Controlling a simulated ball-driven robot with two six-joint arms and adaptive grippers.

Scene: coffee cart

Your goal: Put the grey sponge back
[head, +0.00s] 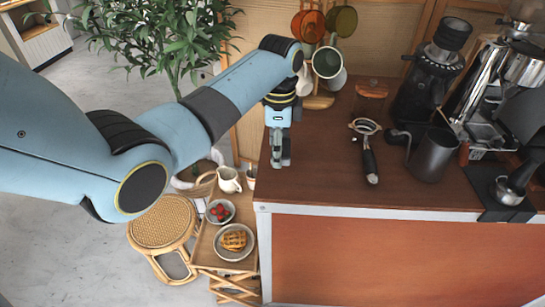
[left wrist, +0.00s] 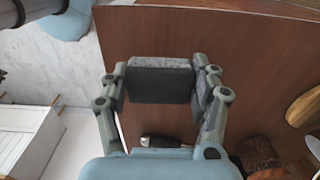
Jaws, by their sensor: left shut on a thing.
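The grey sponge (left wrist: 160,82) is a block with a light grey top and a darker front face. In the left wrist view it sits between the two fingers of my left gripper (left wrist: 162,88), which is shut on it. In the head view my left gripper (head: 280,153) points down over the left end of the brown counter (head: 310,180). There I cannot tell the sponge apart from the fingers, nor whether it touches the counter. My right gripper is not in view.
A cup stand with hanging mugs (head: 327,62) stands behind the gripper. A portafilter (head: 369,160), a metal pitcher (head: 433,154) and a grinder (head: 430,85) stand to the right. The counter's front left is clear. A low wooden table (head: 207,245) with plates stands beside the counter.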

